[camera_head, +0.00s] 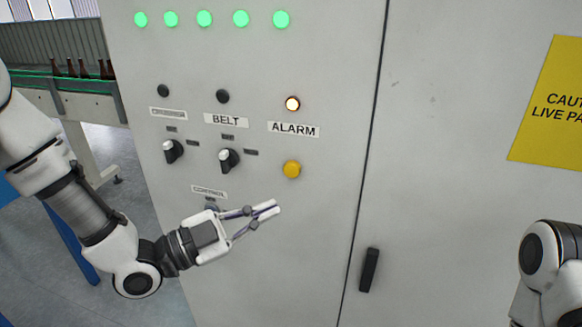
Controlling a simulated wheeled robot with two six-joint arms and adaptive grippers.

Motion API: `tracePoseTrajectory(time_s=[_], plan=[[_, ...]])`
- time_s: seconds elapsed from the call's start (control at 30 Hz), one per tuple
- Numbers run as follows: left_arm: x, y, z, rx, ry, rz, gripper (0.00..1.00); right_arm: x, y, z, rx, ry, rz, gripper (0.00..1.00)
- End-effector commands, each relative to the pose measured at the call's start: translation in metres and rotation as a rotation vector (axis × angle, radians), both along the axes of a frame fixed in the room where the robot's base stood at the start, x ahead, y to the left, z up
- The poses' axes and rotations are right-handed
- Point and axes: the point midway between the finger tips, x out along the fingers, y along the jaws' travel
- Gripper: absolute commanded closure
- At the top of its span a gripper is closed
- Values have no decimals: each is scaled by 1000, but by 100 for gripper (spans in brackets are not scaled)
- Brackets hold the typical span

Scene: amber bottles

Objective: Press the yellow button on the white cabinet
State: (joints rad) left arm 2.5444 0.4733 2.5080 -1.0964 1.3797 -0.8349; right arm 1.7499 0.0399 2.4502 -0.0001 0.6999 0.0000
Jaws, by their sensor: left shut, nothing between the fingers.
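The white cabinet (320,240) fills most of the head view. My left gripper (267,209) is shut and empty. In the picture its fingertips are below and a little left of the yellow button, apart from it. I cannot tell how far the fingertips are from the door. Part of my right arm shows at the lower right edge, but its gripper is not in view.
Two black-and-white rotary switches (228,159) (172,151) are left of the button. A row of green lamps (204,18) is lit above. A black door handle (369,270) is at lower right of the button. Brown bottles (83,68) stand on a conveyor (90,86) at left.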

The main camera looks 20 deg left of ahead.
Motion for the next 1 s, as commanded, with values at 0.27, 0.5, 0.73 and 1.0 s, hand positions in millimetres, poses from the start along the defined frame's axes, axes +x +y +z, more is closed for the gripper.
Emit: tracePoseTrajectory(time_s=[0.27,0.5,0.73,1.0], plan=[[9,0,0,3,1,1,100,0,0,2,0,0,0,60],[42,-1,0,5,0,1,100,0,0,9,0,0,0,60],[74,-2,-2,3,-1,0,100,0,0,8,0,-1,0,60],[88,-3,-1,0,2,0,100,0,0,6,0,0,0,60]])
